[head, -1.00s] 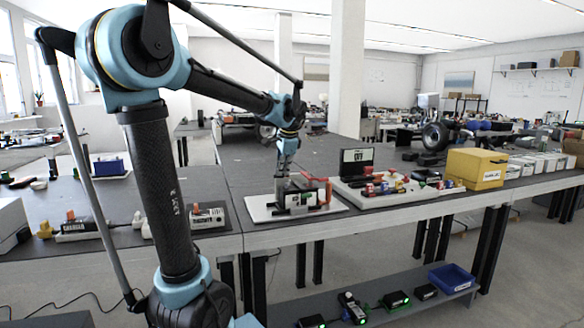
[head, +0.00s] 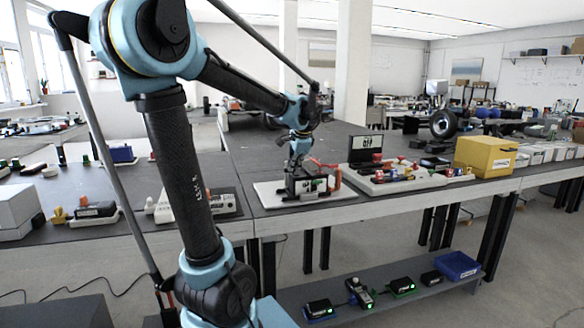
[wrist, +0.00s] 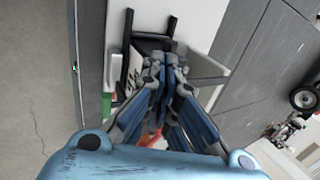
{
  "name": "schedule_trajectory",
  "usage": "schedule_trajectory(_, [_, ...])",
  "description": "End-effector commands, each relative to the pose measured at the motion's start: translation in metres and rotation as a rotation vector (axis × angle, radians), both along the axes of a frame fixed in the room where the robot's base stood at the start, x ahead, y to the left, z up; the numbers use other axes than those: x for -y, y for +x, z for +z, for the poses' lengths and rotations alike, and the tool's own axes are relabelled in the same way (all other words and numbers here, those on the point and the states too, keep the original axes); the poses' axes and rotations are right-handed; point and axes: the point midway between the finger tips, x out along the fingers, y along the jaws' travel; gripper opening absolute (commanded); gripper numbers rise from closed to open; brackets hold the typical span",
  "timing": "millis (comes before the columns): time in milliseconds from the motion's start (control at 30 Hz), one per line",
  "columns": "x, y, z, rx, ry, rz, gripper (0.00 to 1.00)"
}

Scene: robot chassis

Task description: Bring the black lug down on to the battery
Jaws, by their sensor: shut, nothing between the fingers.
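The battery (head: 312,186) is a small dark box with a light label, on a white board (head: 348,194) at the bench's front edge. My gripper (head: 291,172) points down at the battery's left end. In the wrist view my gripper (wrist: 162,68) is shut, with its fingers together over the dark frame around the battery. No separate piece shows between the fingertips. I cannot pick out the black lug for sure; the fingers and dark frame hide that area. A red part (head: 337,179) stands at the battery's right end, with a red cable above it.
To the right, a white tray (head: 392,187) holds several coloured parts, with a black display (head: 366,148) behind it. A yellow box (head: 485,157) stands farther right. Chargers lie on the left bench. The dark bench top behind the board is largely clear.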

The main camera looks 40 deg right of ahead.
Motion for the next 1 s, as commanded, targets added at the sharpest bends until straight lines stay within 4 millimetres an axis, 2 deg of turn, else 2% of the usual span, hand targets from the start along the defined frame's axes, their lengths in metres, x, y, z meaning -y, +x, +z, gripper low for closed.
schedule_trajectory(567, [-0.002,-0.002,0.021,0.0,0.0,0.0,0.0])
schedule_trajectory(767, [-0.009,-0.012,0.046,-0.001,0.0,0.002,0.0])
schedule_trajectory(1000, [-0.017,-0.037,0.085,0.0,-0.001,0.002,0.0])
